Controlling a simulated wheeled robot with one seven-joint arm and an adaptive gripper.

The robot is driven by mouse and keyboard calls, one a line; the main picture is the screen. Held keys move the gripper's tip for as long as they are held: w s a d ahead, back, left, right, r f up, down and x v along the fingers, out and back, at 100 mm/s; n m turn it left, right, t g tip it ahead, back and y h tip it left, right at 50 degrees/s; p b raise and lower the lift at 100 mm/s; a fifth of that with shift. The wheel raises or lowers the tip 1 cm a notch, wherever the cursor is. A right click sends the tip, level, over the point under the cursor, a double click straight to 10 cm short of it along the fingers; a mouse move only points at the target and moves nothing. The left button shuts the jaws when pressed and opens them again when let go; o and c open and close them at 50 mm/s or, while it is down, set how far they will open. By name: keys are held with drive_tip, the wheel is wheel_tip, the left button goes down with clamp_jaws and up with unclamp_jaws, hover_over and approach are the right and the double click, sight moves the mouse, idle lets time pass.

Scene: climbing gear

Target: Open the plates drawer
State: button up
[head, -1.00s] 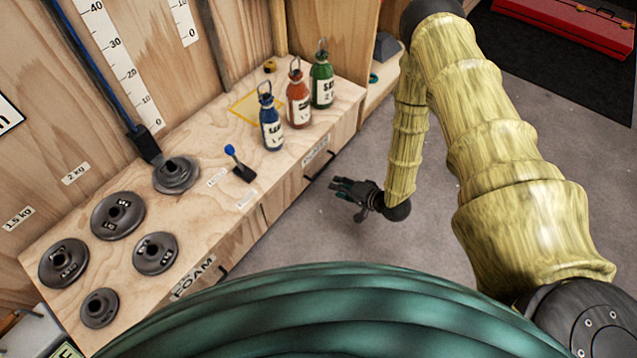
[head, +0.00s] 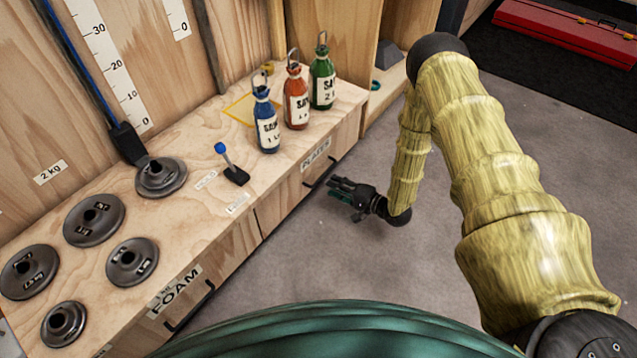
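The plates drawer (head: 296,188) is in the wooden bench front, with a "PLATES" label (head: 316,154) at its top edge and a dark bar handle (head: 319,173). The drawer looks shut. My gripper (head: 338,188) is just in front of the drawer, to the right of and slightly below the handle in the picture. Its fingers point left toward the drawer front. I see no contact with the handle, and the gripper seems to hold nothing. The fingers look apart, though they are small in the picture.
The bench top (head: 205,205) carries several dark weight plates (head: 132,262), a blue-knobbed lever (head: 232,165) and blue (head: 266,125), red (head: 297,100) and green (head: 322,82) bottles. A foam drawer (head: 190,300) is at the near left. Grey floor (head: 300,255) is clear. A red toolbox (head: 570,32) lies far right.

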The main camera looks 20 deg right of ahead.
sight(319, 179)
drive_tip(key=shift+b+x, duration=1.5)
drive_tip(key=shift+x, duration=2.35)
clamp_jaws()
